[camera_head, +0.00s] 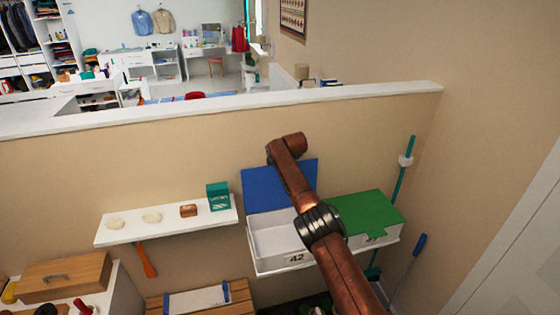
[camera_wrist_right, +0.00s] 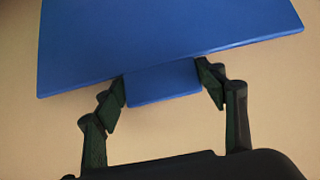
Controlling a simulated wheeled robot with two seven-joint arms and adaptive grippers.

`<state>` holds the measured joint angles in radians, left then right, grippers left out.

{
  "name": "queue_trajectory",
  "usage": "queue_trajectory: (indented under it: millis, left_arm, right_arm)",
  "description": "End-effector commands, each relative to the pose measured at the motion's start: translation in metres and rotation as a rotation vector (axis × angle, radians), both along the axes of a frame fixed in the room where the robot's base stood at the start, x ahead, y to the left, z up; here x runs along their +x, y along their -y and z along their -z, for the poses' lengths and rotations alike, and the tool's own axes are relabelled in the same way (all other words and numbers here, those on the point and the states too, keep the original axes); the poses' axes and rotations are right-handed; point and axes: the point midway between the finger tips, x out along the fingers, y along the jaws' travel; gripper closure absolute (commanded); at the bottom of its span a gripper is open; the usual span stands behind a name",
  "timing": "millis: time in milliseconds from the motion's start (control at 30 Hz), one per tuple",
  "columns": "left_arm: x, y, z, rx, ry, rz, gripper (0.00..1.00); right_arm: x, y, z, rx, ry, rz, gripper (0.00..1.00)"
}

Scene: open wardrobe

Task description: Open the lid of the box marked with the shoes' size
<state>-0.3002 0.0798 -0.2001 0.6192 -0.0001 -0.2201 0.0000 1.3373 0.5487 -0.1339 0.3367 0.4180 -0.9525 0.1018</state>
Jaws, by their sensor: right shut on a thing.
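A white box (camera_head: 272,236) marked 42 stands on a white shelf at the right with its blue lid (camera_head: 262,188) raised upright at the back. Its inside shows and looks empty. The blue lid also fills the top of the right wrist view (camera_wrist_right: 165,40). My right gripper (camera_wrist_right: 164,84) is shut on the lid's small tab, one finger on each side; in the head view my brown arm hides it. Beside it, a box with a green lid (camera_head: 365,212) is closed; its label is too small to read. The shoes cannot be made out. My left gripper is not in view.
A small shelf (camera_head: 160,228) at the left holds a teal carton (camera_head: 217,196) and small items. A wooden box (camera_head: 65,275) is at the lower left. A teal-handled pole (camera_head: 400,180) and a blue-handled one (camera_head: 420,245) lean at the right.

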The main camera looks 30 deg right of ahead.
Motion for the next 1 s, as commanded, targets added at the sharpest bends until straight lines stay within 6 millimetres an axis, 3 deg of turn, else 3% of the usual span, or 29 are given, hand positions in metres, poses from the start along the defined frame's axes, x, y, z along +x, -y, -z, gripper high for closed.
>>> queue_trajectory:
  millis: [333,367,600,1000]
  left_arm:
    - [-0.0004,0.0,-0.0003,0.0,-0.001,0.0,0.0]
    - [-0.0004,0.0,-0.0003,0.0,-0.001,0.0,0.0]
    - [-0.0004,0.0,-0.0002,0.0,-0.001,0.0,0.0]
    - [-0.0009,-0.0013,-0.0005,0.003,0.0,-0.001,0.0]
  right_arm:
    - [0.0027,-0.0015,-0.0049,-0.006,0.004,-0.002,0.79]
    - [0.0028,-0.0017,-0.0051,-0.006,0.004,-0.002,0.35]
    - [0.0022,-0.0023,-0.0027,-0.004,0.001,-0.002,0.18]
    - [0.0022,-0.0024,-0.0004,-0.003,0.005,-0.003,0.17]
